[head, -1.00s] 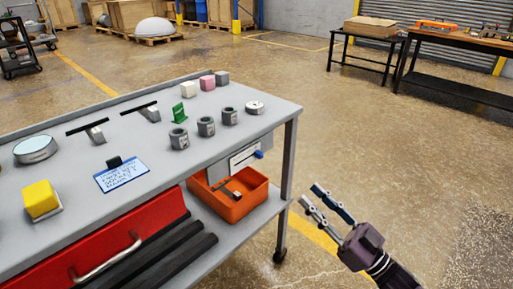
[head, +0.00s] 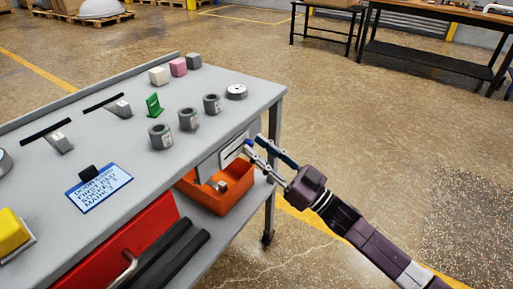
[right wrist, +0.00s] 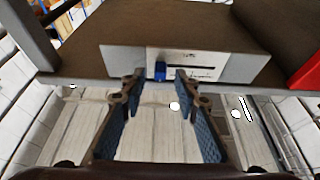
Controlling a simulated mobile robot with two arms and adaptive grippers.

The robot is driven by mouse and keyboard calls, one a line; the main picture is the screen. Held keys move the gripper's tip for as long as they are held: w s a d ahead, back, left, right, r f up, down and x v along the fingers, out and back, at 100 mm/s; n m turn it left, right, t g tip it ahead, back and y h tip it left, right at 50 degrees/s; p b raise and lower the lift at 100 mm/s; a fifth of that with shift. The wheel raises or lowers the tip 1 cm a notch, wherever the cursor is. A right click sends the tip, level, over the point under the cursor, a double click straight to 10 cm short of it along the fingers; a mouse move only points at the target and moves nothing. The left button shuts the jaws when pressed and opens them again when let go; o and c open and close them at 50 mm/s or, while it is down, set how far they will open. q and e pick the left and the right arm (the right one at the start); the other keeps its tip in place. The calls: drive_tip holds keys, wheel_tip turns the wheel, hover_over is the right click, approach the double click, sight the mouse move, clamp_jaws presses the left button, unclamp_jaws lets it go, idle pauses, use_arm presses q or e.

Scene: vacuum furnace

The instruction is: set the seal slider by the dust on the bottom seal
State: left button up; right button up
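A white panel (head: 233,149) with a dark slot hangs under the table's right end. Its small blue slider knob (head: 249,142) shows beside my right gripper (head: 256,144). In the right wrist view the blue knob (right wrist: 160,70) is at the left part of the slot on the panel (right wrist: 235,67). My right gripper (right wrist: 159,76) is open, its fingertips on either side of the knob with gaps visible; whether they touch it is unclear. The small label above the slot is unreadable. No dusty seal can be made out. My left gripper is out of view.
The grey table (head: 215,100) carries several grey rings, small blocks, a green piece (head: 154,105), two slotted levers and a written card (head: 99,188). An orange bin (head: 235,189) sits on the lower shelf, below the panel. Floor to the right is clear.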

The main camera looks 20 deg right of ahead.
drive_tip(key=shift+w+a+r, duration=0.15)
drive_tip(key=shift+w+a, duration=0.05)
drive_tip(key=shift+w, duration=0.05)
clamp_jaws()
idle(0.3)
